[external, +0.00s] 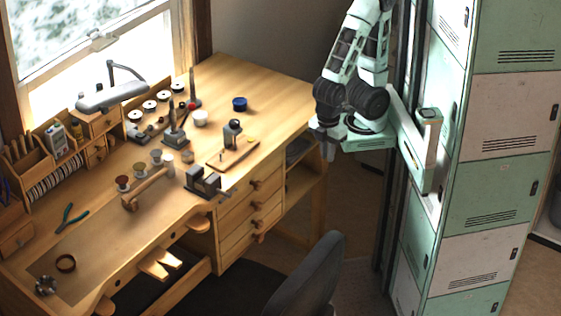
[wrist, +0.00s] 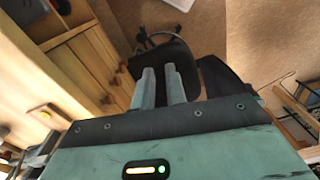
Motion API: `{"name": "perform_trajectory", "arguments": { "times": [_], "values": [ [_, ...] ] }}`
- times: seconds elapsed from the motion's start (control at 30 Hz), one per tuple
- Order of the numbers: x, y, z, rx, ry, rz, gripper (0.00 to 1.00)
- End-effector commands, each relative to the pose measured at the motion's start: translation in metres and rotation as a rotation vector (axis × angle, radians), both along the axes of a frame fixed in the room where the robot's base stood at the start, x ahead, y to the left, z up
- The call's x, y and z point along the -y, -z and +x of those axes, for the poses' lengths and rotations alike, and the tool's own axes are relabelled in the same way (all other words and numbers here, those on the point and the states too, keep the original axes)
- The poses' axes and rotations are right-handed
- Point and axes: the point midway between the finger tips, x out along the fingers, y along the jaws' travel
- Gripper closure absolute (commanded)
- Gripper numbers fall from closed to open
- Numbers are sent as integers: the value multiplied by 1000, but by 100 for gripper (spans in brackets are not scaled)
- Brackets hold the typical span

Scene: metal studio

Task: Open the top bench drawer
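The wooden bench (external: 272,90) has a stack of drawers at its right front. The top bench drawer (external: 238,200) is shut flush, with a round wooden knob (external: 255,184). My gripper (external: 329,155) hangs right of the bench, apart from the drawers, pointing down. In the wrist view my gripper (wrist: 160,73) has its two fingers a little apart, with nothing between them.
A dark chair (external: 312,278) stands in front of the drawers; it also shows beyond my fingers in the wrist view (wrist: 160,55). Green and white lockers (external: 490,190) stand right of my arm. A small vise (external: 205,182) and several tools cover the benchtop.

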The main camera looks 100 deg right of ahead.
Motion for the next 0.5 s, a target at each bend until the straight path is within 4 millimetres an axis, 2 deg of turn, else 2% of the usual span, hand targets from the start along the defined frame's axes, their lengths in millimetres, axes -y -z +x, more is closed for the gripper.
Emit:
{"name": "perform_trajectory", "arguments": {
  "times": [0.03, 0.1, 0.13, 0.3, 0.5],
  "values": [
    [-1, 0, 0, -5, -11, -6, 72],
    [-2, 1, -1, -22, -53, -30, 53],
    [-2, 2, -1, -34, -82, -48, 49],
    [-5, 14, 1, -118, -364, -234, 49],
    [-9, 36, 19, -177, -768, -557, 49]
  ]
}}
